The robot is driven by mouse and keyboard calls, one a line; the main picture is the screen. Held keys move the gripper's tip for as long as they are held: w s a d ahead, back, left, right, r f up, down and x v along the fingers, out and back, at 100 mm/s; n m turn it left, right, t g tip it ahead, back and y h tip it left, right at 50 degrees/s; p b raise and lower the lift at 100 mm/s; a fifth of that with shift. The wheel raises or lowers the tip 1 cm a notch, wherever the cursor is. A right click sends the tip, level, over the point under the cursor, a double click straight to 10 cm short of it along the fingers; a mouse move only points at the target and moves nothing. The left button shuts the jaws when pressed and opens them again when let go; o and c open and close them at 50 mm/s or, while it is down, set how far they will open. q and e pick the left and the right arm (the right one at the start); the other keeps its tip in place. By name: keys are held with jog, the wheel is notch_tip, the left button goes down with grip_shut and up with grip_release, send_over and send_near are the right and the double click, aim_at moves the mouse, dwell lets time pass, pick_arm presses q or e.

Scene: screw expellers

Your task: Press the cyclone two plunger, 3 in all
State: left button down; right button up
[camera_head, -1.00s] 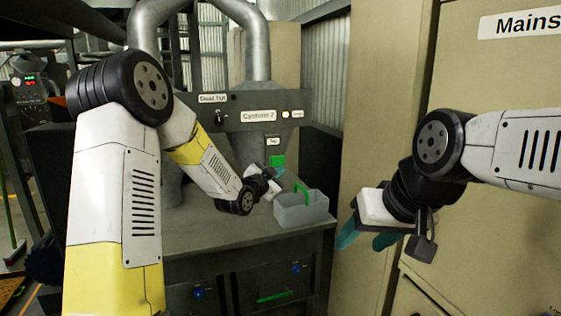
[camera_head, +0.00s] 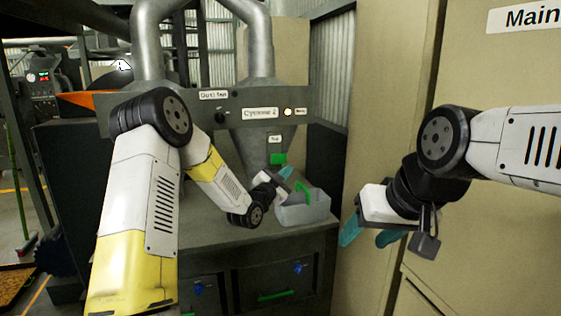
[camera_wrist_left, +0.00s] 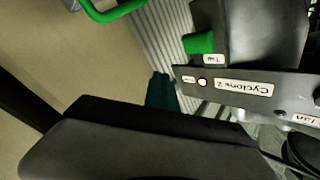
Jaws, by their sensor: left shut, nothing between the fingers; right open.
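The Cyclone 2 panel (camera_head: 258,113) spans the machine at the back, with a small glowing round light (camera_head: 287,112) beside its name label. Below it, a green block-like part (camera_head: 277,158) sits under a "Tap" label on the cyclone cone (camera_head: 258,140). In the left wrist view it appears as a green cylinder (camera_wrist_left: 199,43). I cannot tell which part is the plunger. My left gripper (camera_head: 286,173) is shut and empty, just below the green part and above the grey bin. Its teal fingers (camera_wrist_left: 162,92) point toward the panel in the left wrist view. My right gripper (camera_head: 369,235) is open and empty at the right.
A grey bin (camera_head: 304,212) with a green handle (camera_head: 303,192) stands on the bench (camera_head: 215,240) under the cone. Bench drawers (camera_head: 278,277) have blue knobs and green handles. A beige cabinet (camera_head: 480,70) closes the right side. A black knob (camera_head: 219,117) is on the panel.

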aim_at(281, 159)
pick_arm(q)
jog(key=w+a, duration=0.2)
jog(key=w, duration=0.4)
jog(key=shift+w+a, duration=0.15)
jog(key=shift+w, duration=0.25)
jog(key=shift+w, duration=0.1)
dwell(1.6)
jog(key=shift+w+a, duration=0.1)
jog(key=shift+w, duration=0.2)
jog(key=shift+w+a, duration=0.2)
jog(key=shift+w, duration=0.35)
jog(key=shift+w+a, duration=0.2)
jog(key=shift+w, duration=0.35)
dwell(1.1)
jog(key=shift+s, duration=0.1)
jog(key=shift+s+d, duration=0.25)
jog(key=shift+s, duration=0.45)
jog(key=shift+s+d, duration=0.2)
jog(key=shift+s, duration=0.5)
jog(key=shift+s+d, duration=0.25)
jog(key=shift+s, duration=0.55)
jog(key=shift+s+d, duration=0.3)
jog(key=shift+s, duration=0.5)
jog(key=shift+s+d, duration=0.25)
jog(key=shift+s, duration=0.55)
